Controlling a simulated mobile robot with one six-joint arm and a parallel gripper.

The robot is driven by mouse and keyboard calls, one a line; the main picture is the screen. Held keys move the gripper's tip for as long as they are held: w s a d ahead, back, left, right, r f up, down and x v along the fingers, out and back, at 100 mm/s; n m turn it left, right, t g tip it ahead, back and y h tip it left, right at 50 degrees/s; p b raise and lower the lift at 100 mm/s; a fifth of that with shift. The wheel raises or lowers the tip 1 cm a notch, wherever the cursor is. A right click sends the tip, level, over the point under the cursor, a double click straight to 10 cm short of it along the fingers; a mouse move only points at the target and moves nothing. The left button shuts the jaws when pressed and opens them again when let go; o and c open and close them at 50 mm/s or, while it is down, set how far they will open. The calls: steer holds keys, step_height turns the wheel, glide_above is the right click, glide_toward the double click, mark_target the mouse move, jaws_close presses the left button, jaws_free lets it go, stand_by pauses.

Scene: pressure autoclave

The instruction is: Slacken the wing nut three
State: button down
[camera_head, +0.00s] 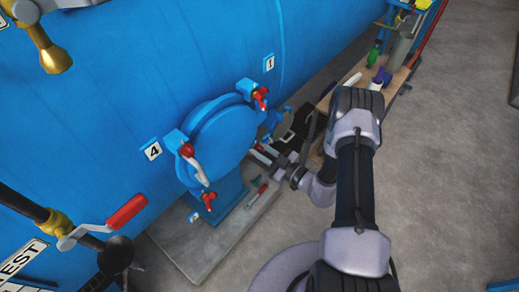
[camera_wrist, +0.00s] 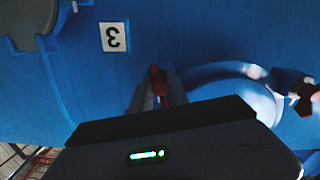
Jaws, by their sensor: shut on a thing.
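Wing nut three (camera_wrist: 158,80) is the red piece in the wrist view, beside the upside-down white label "3" (camera_wrist: 114,37). My gripper (camera_wrist: 158,97) is shut on it, with the dark gripper body across the lower part of that view. In the head view my gripper (camera_head: 274,157) reaches in at the lower right side of the round blue door (camera_head: 222,137). The nut is hard to make out there, as the gripper and door edge largely cover it. How far the nut is turned cannot be told.
Other red wing nuts sit around the door, by label "1" (camera_head: 269,63), by label "4" (camera_head: 153,151) and low down (camera_head: 209,201). A red-handled valve lever (camera_head: 126,212) sticks out at left. A bench with bottles (camera_head: 396,78) stands at upper right. Grey floor is clear at right.

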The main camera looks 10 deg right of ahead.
steer(key=n, duration=0.7)
steer(key=shift+b, duration=0.35)
steer(key=n+b, duration=0.1)
steer(key=n, duration=0.5)
steer(key=shift+d+n, duration=0.1)
steer(key=shift+n, duration=0.3)
steer(key=n+b, duration=0.1)
steer(key=n, duration=0.5)
steer(key=shift+r, duration=0.1)
steer(key=n+b, duration=0.2)
steer(key=n, duration=0.4)
steer(key=shift+r+n+b, duration=0.1)
steer(key=shift+n+b, duration=0.2)
steer(key=shift+n, duration=0.3)
steer(key=c, duration=1.3)
jaws_free()
